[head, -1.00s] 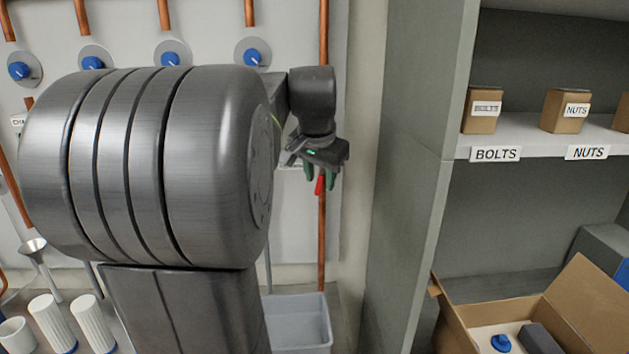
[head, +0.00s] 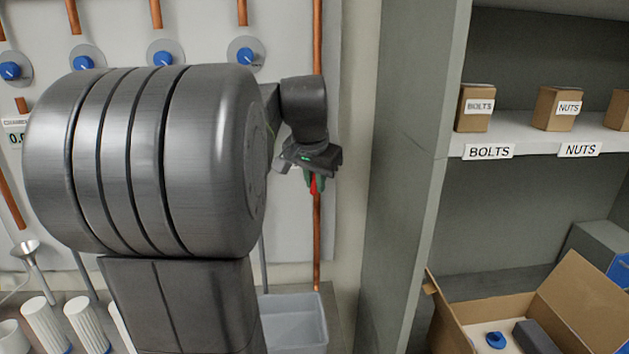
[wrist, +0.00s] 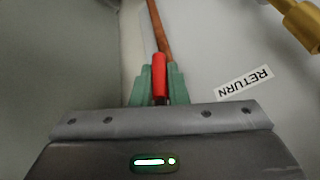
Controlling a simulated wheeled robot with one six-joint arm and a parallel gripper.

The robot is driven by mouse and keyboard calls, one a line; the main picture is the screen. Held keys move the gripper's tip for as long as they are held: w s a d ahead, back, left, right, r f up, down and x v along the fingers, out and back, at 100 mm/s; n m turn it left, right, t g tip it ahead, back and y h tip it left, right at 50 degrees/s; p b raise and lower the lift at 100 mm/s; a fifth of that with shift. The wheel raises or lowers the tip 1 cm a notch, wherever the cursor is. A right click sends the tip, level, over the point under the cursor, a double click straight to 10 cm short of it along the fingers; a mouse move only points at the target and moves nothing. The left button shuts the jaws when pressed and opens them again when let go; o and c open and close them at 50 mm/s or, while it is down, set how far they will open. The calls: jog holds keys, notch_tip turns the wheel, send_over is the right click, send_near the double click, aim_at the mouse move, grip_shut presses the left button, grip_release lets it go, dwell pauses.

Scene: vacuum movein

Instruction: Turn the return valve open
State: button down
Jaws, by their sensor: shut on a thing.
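The return valve's red handle (wrist: 159,76) stands between the two green fingers of my gripper (wrist: 158,88) in the wrist view. The fingers are shut on it. In the head view my gripper (head: 313,182) is at the copper return pipe (head: 317,230), with a bit of the red handle (head: 313,184) showing between the fingers. The valve body is hidden behind my gripper. A RETURN label (wrist: 244,83) is on the wall to the right of the handle in the wrist view.
A brass fitting (wrist: 297,22) is at the wrist view's upper right. A grey bin (head: 294,325) stands below the pipe. A grey cabinet side (head: 405,180) rises to the right. Blue knobs (head: 245,57) line the wall panel. An open cardboard box (head: 575,305) is at the lower right.

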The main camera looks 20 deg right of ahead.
jog(key=shift+d+f+g+h+b, duration=0.1)
jog(key=shift+d+g+h+b, duration=0.2)
jog(key=shift+h+b, duration=0.4)
jog(key=shift+s+d+h, duration=0.1)
jog(key=shift+h, duration=0.3)
jog(key=c, duration=1.4)
grip_release()
jog(key=shift+c, duration=0.2)
jog(key=v, duration=1.4)
jog(key=shift+d, duration=0.15)
